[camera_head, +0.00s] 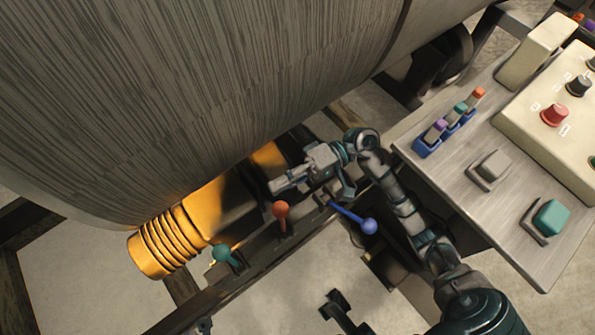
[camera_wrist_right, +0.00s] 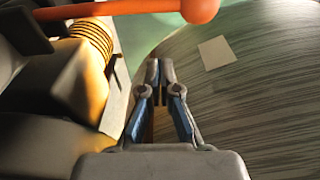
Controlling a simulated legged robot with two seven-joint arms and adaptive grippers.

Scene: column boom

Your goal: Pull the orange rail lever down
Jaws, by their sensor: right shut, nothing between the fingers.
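The orange rail lever (camera_head: 281,209) stands on a dark rail between a teal lever (camera_head: 222,253) and a blue lever (camera_head: 369,226). Its round orange knob (camera_wrist_right: 199,8) and shaft cross the top of the right wrist view. My right gripper (camera_head: 272,187) is shut and empty. In the head view it appears just above the orange knob, beside the large grey cylinder. In the wrist view its fingertips (camera_wrist_right: 160,66) point towards the knob, with a visible gap between them. My left gripper is not in view.
The large grey cylinder (camera_head: 200,90) fills the upper left, close to my right gripper. A yellow ribbed part (camera_head: 165,240) lies below it. A metal console (camera_head: 450,180) with buttons and knobs stands right of my right arm. The blue lever leans close to that arm.

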